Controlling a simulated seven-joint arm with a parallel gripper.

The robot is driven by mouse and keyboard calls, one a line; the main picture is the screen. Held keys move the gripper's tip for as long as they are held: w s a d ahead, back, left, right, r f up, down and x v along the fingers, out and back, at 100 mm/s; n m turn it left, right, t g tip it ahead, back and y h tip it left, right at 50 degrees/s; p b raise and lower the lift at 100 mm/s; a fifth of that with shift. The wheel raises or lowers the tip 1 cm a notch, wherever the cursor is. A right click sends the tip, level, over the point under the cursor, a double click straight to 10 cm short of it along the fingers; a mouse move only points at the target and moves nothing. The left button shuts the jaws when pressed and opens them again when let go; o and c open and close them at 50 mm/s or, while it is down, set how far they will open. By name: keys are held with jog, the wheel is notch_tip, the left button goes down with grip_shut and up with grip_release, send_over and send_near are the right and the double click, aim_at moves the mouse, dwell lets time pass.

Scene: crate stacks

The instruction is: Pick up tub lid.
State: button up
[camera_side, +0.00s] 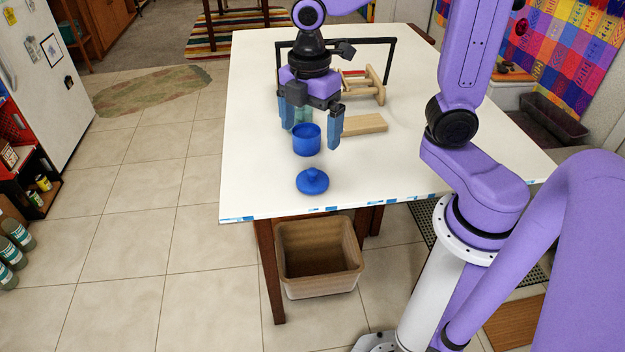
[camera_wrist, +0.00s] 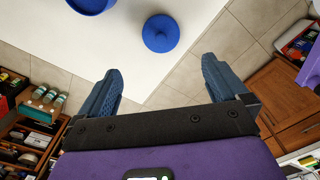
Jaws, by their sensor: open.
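The tub lid (camera_side: 312,182) is a round blue lid with a knob on top. It lies on the white table near its front edge, and it also shows in the wrist view (camera_wrist: 160,34) near the top centre. A blue tub (camera_side: 307,140) stands just behind it, apart from it; part of it shows at the top edge of the wrist view (camera_wrist: 92,5). My gripper (camera_side: 309,130) is open and empty. In the side view its blue fingers hang near the tub, above the table and behind the lid. In the wrist view the fingers (camera_wrist: 162,82) are spread apart and clear of the lid.
A wooden block (camera_side: 364,124) lies on the table right of my gripper. Behind it are a wooden rack (camera_side: 372,88) and a dark frame (camera_side: 391,62). A pale greenish item shows partly behind my fingers. A beige bin (camera_side: 320,283) stands below the table. The table's front left is clear.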

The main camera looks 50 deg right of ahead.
aim_at(311, 172)
notch_tip(311, 172, down, 12)
jog(key=shift+s+a+f, duration=0.1)
jog(key=shift+s, duration=0.05)
dwell(0.6)
jog(key=c, duration=1.1)
